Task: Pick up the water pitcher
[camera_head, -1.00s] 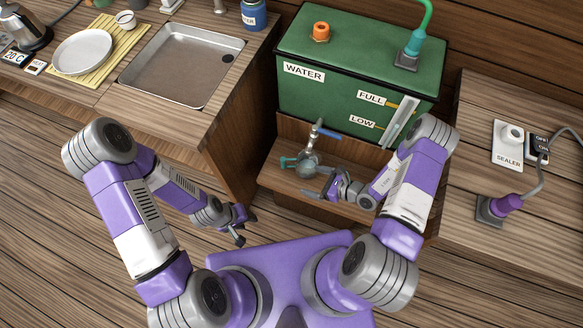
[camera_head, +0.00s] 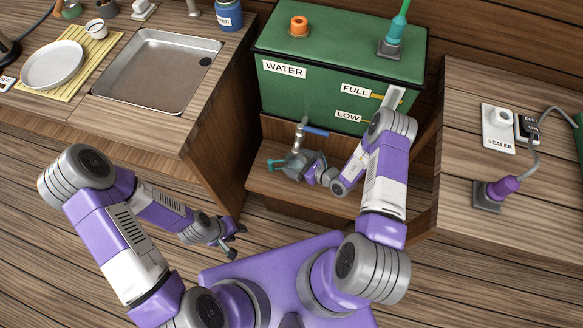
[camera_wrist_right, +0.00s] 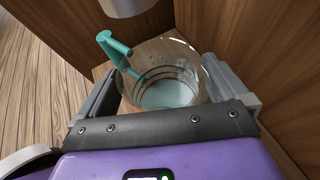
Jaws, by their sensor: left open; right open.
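The water pitcher is a clear glass vessel with a teal handle (camera_wrist_right: 116,46) and stands on the wooden shelf under the tap. In the right wrist view, the pitcher (camera_wrist_right: 172,92) sits between the two fingers of my right gripper (camera_wrist_right: 160,82), one on each side; I cannot tell whether they touch it. In the head view, my right gripper (camera_head: 298,163) hides much of the pitcher, and its teal handle (camera_head: 275,163) shows at the left. My left gripper (camera_head: 232,241) is open and empty, low over the floor, away from the pitcher.
A tap with a blue lever (camera_head: 315,131) hangs above the pitcher, below the green water tank (camera_head: 330,75). The counter with a sink (camera_head: 155,75) stands left. The right counter holds a sealer (camera_head: 498,128) and a purple plug (camera_head: 502,188). Wooden side walls flank the shelf.

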